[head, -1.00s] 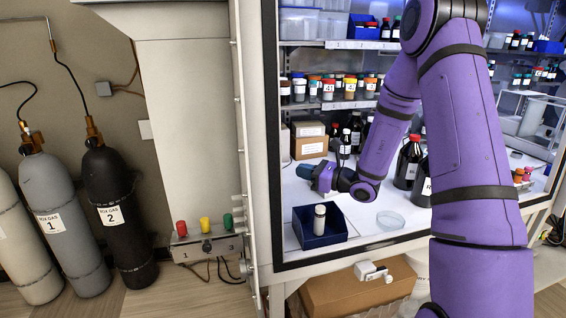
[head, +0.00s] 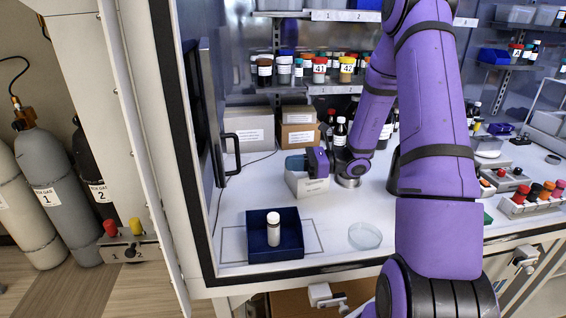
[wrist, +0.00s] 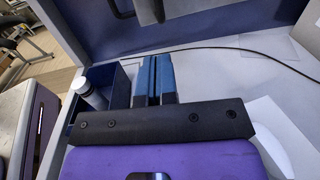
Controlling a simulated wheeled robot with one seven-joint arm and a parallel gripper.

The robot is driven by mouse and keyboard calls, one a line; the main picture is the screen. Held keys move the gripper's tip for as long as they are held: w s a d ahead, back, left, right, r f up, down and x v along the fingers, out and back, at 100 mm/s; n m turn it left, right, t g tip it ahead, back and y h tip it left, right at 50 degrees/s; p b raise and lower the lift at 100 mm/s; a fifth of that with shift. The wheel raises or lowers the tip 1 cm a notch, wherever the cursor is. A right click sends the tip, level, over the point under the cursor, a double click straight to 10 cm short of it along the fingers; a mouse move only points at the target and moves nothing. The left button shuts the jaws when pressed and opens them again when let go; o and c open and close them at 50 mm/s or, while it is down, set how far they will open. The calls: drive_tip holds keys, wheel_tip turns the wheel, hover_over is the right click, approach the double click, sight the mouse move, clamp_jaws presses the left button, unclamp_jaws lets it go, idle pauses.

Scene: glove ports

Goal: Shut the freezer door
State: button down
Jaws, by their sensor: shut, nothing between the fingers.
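A dark door panel (head: 206,125) with a black bar handle (head: 231,156) stands at the left inner wall of the cabinet in the head view. I take it for the freezer door; how far it stands open I cannot tell. My gripper (head: 288,163) is right of the handle, apart from it, with its blue fingers pointing left. In the wrist view my gripper (wrist: 153,78) has its blue fingers together with nothing between them. A grey part with a dark bar (wrist: 123,8) at the top edge there may be the door and handle.
A blue tray (head: 258,247) holding a white-capped vial (head: 273,228) stands at the front left. A glass dish (head: 365,236) lies right of it. Boxes (head: 298,130) and bottles stand behind my gripper. A cable crosses the floor near the handle.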

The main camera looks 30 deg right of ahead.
drive_tip(key=x, duration=1.2)
drive_tip(key=shift+w, duration=0.1)
drive_tip(key=shift+w+a+r, duration=0.1)
drive_tip(key=shift+w+a, duration=0.05)
drive_tip(key=shift+a, duration=1.9)
